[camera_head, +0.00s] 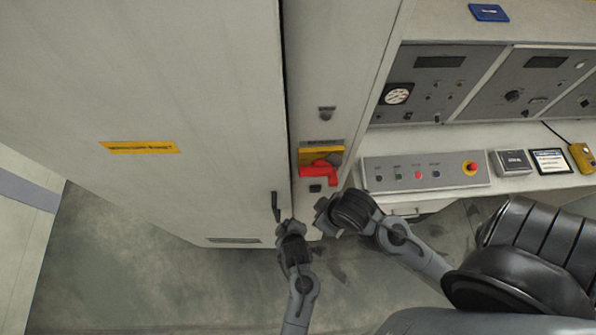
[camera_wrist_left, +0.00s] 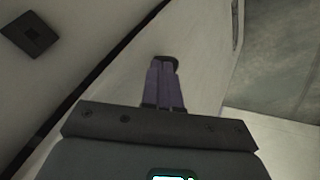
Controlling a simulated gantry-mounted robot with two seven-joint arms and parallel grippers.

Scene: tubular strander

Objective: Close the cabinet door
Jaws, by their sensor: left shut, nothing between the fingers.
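The cabinet door (camera_head: 190,80) is a large pale grey panel at the left of the head view, with a yellow label and a black handle (camera_head: 276,207) near its lower right edge. A narrow dark gap runs along that edge, so the door stands near its frame. My left gripper (camera_head: 284,228) is by the door's lower right corner, just below the handle. In the left wrist view its fingers (camera_wrist_left: 165,82) are together and empty in front of a pale panel; contact is unclear. My right gripper (camera_head: 325,215) is at the frame's lower part; its fingers are not clear.
A red rotary switch (camera_head: 320,170) on a yellow plate sticks out of the cabinet front right of the gap. A control desk (camera_head: 425,173) with buttons stands at the right. The floor (camera_head: 150,270) below the door is clear.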

